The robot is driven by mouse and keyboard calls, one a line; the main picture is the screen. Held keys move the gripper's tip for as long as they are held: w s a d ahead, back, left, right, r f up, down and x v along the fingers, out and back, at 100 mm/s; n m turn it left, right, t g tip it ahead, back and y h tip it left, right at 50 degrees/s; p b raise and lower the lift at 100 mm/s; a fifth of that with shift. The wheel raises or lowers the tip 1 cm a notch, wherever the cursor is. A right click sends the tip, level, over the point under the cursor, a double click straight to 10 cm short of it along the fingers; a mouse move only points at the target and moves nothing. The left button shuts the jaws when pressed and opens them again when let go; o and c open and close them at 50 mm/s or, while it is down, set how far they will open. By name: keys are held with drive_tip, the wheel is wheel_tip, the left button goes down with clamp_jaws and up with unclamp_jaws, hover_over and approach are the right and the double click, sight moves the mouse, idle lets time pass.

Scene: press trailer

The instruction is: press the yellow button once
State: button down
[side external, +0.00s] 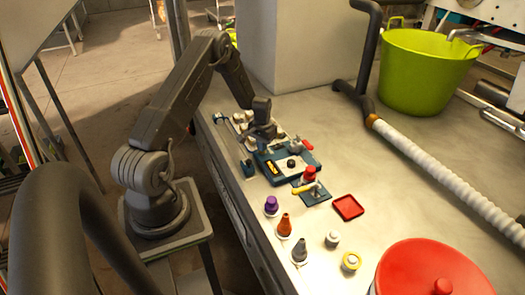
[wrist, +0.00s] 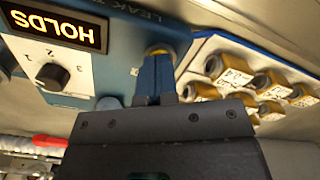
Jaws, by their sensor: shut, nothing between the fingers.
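The blue test panel (side external: 300,161) lies on the bench in front of my arm, and it fills the upper left of the wrist view (wrist: 115,62). My gripper (side external: 262,131) is over the panel's far end, pointing down. In the wrist view my gripper (wrist: 157,58) is shut and empty, with its fingertips at the yellow button (wrist: 158,47). Only a yellow edge of the button shows past the fingertips. I cannot tell whether they touch it or whether it is pressed down. The button is hidden in the side view. An orange display (wrist: 53,28) on the panel reads "HOLDS", upside down.
A black knob (wrist: 52,76) with numbers sits beside the display. A white rack of brass fittings (wrist: 228,68) adjoins the panel. A red-topped valve with a yellow lever (side external: 311,189), a red tray (side external: 348,207), several cones and a green tub (side external: 425,75) stand on the bench.

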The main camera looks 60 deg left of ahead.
drive_tip(key=shift+f, duration=0.25)
wheel_tip(320, 180, up, 11)
idle(1.2)
idle(0.3)
